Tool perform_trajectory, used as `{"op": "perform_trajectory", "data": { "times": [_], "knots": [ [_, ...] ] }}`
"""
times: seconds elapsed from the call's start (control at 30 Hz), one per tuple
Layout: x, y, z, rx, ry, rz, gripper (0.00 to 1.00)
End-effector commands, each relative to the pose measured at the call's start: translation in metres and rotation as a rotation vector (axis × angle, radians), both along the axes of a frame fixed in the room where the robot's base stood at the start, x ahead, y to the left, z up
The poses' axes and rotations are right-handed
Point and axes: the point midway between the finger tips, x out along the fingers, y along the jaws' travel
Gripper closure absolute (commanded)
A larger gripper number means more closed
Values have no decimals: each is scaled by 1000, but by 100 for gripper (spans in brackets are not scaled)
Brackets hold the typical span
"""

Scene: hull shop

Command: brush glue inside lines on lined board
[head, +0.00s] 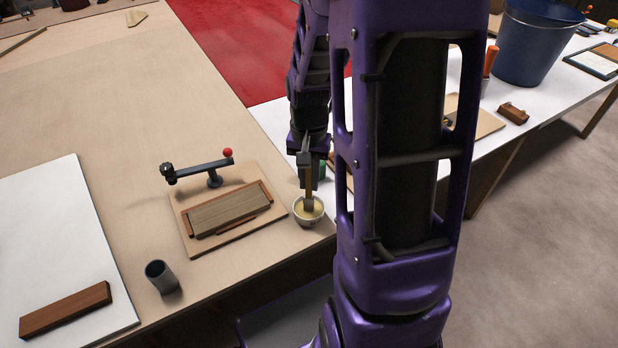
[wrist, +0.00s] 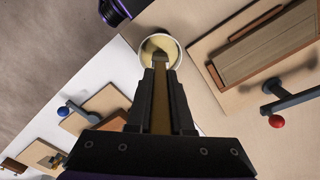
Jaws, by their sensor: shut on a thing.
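My gripper (head: 307,163) is shut on a brush (head: 309,188) and holds it upright, tip down, over a small pale pot (head: 308,222) of yellowish glue. The brush's lower end is inside the pot's rim; how deep it reaches is unclear. In the wrist view the brush handle (wrist: 161,105) lies between the fingers (wrist: 160,78), pointing into the pot (wrist: 147,50). I cannot make out lines on any board. A tan board (head: 478,118) on the white table is partly hidden behind my arm.
Left of the pot, a wooden base (head: 246,242) carries a framed block (head: 230,212) and a red-knobbed lever clamp (head: 200,170). A grey cup (head: 161,277) stands near the front edge. A white panel (head: 50,230) bears a brown block (head: 65,310). A blue bucket (head: 535,45) stands right.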

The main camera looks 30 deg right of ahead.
Motion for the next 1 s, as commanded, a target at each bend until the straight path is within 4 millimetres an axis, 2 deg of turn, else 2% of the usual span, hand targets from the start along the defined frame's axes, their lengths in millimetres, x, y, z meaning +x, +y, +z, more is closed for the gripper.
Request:
{"op": "perform_trajectory", "data": {
  "times": [0.53, 1.0],
  "knots": [
    [-1, 0, 0, 1, 3, 0, 100],
    [0, 0, 37, 0, 1, 1, 100]
  ]
}}
